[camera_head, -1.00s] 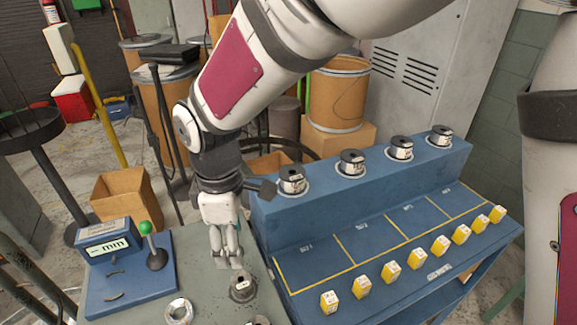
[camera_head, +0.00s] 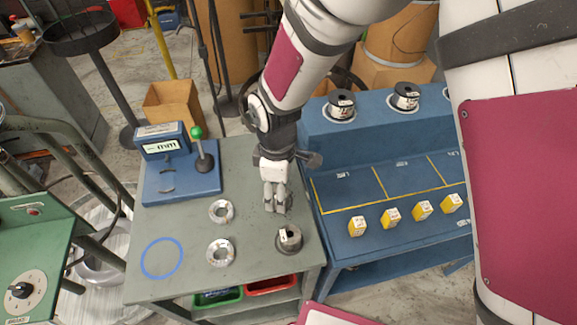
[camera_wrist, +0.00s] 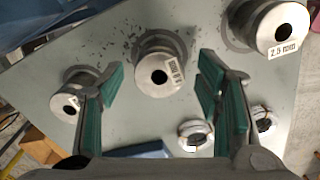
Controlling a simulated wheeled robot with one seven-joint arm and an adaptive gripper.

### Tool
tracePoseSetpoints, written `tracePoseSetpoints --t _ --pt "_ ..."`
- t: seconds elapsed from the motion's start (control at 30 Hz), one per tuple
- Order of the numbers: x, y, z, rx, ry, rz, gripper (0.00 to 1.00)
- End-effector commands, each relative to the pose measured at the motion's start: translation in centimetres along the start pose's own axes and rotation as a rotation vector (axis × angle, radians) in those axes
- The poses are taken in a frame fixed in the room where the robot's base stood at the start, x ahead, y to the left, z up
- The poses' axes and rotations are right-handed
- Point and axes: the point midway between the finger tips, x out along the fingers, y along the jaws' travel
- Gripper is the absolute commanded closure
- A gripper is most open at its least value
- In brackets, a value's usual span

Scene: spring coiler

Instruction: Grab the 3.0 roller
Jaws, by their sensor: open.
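Three grey metal rollers stand in a row on the grey table in the wrist view. The middle roller (camera_wrist: 150,71) lies between my fingertips; its label is turned and too small to read. I cannot tell which is the 3.0 roller. My gripper (camera_wrist: 162,88) is open with green pads and nothing in it. In the head view, my gripper (camera_head: 277,205) points down over the table, beside one visible roller (camera_head: 289,239).
Two silver rings (camera_head: 221,211) (camera_head: 221,252) and a blue circle (camera_head: 162,258) are left on the table. A blue gauge with a green-knobbed lever (camera_head: 203,158) stands behind them. The blue bench (camera_head: 345,175) at right holds spools (camera_head: 340,104) and yellow blocks (camera_head: 391,217).

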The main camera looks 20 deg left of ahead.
Motion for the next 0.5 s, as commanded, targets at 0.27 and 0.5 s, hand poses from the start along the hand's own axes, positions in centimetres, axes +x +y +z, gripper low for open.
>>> tracePoseSetpoints --t 0.27,0.5 --pt "1.08 0.05 -0.02 -0.001 0.001 0.001 0.41" --pt "1.06 0.06 -0.01 0.000 0.001 0.001 0.75"
